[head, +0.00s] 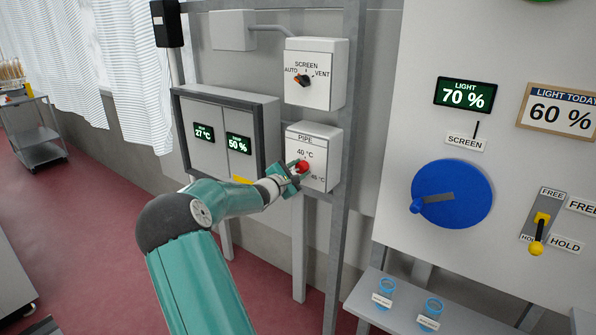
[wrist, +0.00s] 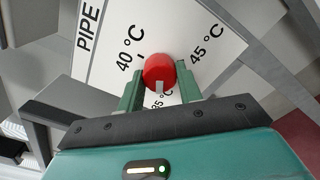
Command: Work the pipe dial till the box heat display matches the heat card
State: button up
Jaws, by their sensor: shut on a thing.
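The pipe dial is a red knob (head: 302,166) on a white box (head: 321,139) marked PIPE, with 40 °C and 45 °C readable in the head view. In the wrist view the red knob (wrist: 159,70) sits between both fingers of my gripper (wrist: 160,88), which is shut on it. A pale mark on the knob faces the partly hidden 35 °C label (wrist: 162,101). The box heat display (head: 203,132) on the grey cabinet reads 27 °C; its small heading is hard to read. I see no heat card in either view.
A second display (head: 239,144) beside it reads 50 %. A SCREEN/VENT selector (head: 303,80) is above the pipe box. On the right panel are a LIGHT 70 % display (head: 465,94), a LIGHT TODAY 60 % card (head: 560,109), a blue wheel (head: 457,190) and a yellow-handled lever (head: 537,246).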

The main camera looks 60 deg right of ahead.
jog(key=shift+n, duration=1.7)
jog(key=o, duration=1)
jog(key=shift+a, duration=0.15)
jog(key=w+a, duration=0.2)
jog(key=a, duration=1.1)
jog(key=shift+a, duration=0.2)
